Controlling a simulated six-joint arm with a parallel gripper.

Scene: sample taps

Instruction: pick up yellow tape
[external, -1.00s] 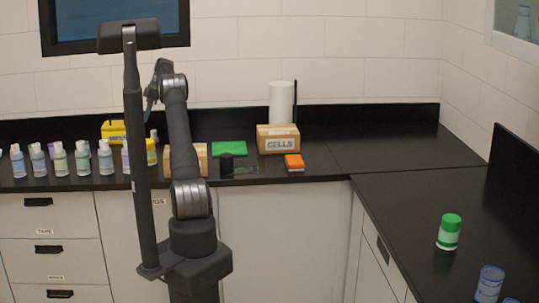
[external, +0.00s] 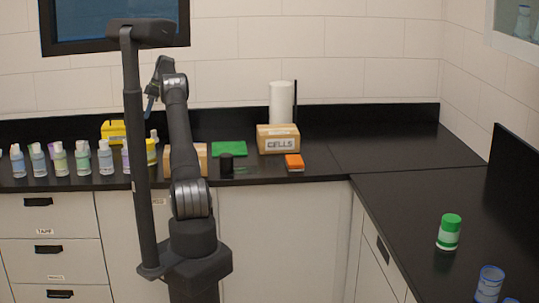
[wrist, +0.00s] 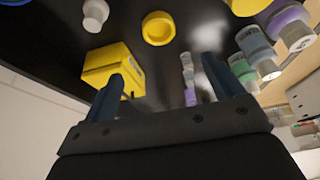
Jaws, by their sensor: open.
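In the wrist view, a round yellow piece with a raised rim (wrist: 158,28) looks like the yellow tape. It lies on the black counter beyond my fingertips, near the top of the picture. My gripper (wrist: 163,80) is open, with two dark blue fingers spread apart and nothing between them touching either finger. In the external view, my gripper (external: 149,105) is partly hidden behind my arm, above the back counter. The tape cannot be clearly made out there. A second yellow thing (wrist: 248,5) is cut off at the wrist view's top edge.
A yellow box (wrist: 112,68) stands close to the left finger; it also shows in the external view (external: 113,130). Several bottles (external: 83,160) line the left counter. A CELLS box (external: 278,140), green item (external: 229,149) and orange item (external: 294,162) sit rightward.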

